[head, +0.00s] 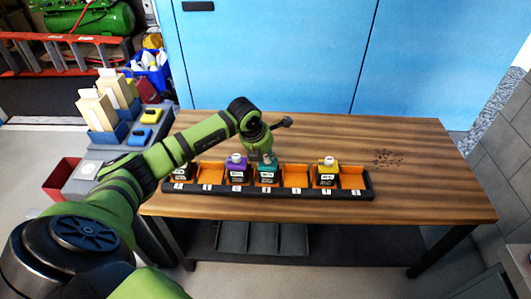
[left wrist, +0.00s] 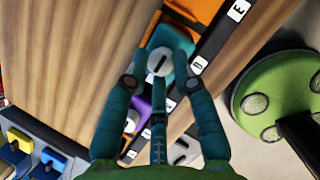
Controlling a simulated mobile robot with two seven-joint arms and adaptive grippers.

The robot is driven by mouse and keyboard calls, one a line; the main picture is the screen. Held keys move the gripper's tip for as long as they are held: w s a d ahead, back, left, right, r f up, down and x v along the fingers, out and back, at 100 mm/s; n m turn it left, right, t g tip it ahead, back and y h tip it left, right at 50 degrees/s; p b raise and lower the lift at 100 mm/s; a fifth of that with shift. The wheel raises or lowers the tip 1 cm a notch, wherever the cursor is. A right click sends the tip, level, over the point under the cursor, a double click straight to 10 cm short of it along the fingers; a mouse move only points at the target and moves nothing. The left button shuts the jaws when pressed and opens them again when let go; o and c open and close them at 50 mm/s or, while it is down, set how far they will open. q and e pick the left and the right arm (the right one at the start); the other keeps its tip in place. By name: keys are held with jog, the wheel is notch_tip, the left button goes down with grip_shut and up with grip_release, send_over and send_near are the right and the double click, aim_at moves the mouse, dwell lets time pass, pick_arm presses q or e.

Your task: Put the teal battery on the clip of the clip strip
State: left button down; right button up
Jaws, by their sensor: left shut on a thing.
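The clip strip (head: 310,193) is a long black rack with orange bays and small white labels, lying along the table's front. The teal battery (head: 267,174) is upright at a bay right of the purple one; I cannot tell whether it rests on its clip. My left gripper (head: 262,157) is directly above it, shut on its top. In the left wrist view the teal battery (left wrist: 172,42) lies between the fingertips (left wrist: 160,80). The fingers hide part of it and of the strip. My right gripper is in neither view.
A purple battery (head: 237,171) stands close on the left, a yellow battery (head: 327,174) farther right, and a dark one (head: 182,173) at the left end. Other orange bays (head: 295,175) are empty.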

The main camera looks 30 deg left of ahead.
pick_arm(q)
jog(key=c, duration=1)
grip_release()
jog(key=shift+r, duration=0.1)
jog(key=b+v, duration=0.1)
jog(key=v, duration=1.1)
jog(key=shift+d, duration=0.1)
